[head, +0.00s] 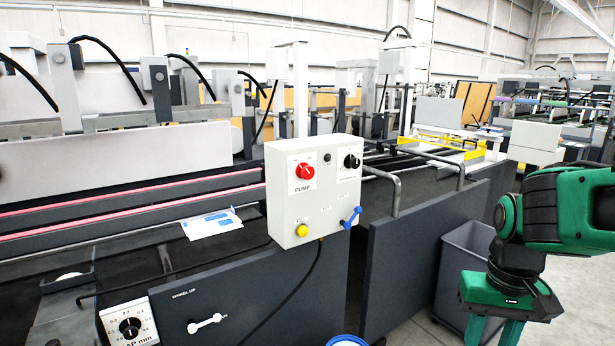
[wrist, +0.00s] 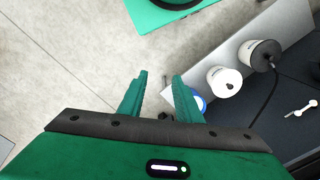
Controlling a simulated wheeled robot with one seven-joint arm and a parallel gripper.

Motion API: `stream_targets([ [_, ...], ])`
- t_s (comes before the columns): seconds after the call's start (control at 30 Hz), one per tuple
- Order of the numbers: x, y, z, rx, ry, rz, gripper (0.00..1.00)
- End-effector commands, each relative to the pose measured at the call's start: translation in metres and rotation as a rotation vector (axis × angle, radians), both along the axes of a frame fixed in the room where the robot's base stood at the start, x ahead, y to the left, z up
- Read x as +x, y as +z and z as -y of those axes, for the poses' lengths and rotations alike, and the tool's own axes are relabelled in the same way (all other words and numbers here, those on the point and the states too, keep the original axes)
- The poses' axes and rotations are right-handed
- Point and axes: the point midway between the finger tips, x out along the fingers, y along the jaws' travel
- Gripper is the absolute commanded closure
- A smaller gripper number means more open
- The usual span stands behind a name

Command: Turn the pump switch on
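The pump switch is a red rotary knob (head: 305,171) on a white plate marked PUMP, at the upper left of the light grey control box (head: 310,215) in the head view. My gripper (head: 497,325) hangs at the lower right of the head view, well to the right of the box and pointing down. In the wrist view its two green fingers (wrist: 160,95) are apart with nothing between them. The pump switch is not seen in the wrist view. The knob's exact setting is too small to read.
The box also carries a black knob (head: 351,161), a yellow button (head: 302,230) and a blue lever (head: 351,217). A grey bin (head: 470,265) stands between the dark machine panel (head: 415,255) and my arm. White containers (wrist: 224,80) show in the wrist view.

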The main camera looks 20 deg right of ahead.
Motion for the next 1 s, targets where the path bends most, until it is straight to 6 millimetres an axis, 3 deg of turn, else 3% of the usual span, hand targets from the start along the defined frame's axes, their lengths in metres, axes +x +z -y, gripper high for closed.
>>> stream_targets([
  [0.17, 0.000, 0.000, 0.000, 0.000, 0.000, 0.000, 0.69],
  [0.23, -0.002, 0.001, 0.000, -0.001, 0.004, 0.005, 0.52],
  [0.3, -0.005, 0.004, 0.000, -0.007, 0.022, 0.031, 0.49],
  [0.37, 0.007, 0.004, 0.001, -0.018, 0.063, 0.063, 0.49],
  [0.47, 0.049, 0.000, 0.001, -0.044, 0.183, 0.154, 0.49],
  [0.67, 0.166, 0.008, -0.029, -0.097, 0.500, 0.474, 0.49],
  [0.8, 0.242, 0.029, -0.067, -0.116, 0.675, 0.738, 0.49],
  [1.0, 0.324, 0.084, -0.120, -0.135, 0.793, 1.140, 0.49],
])
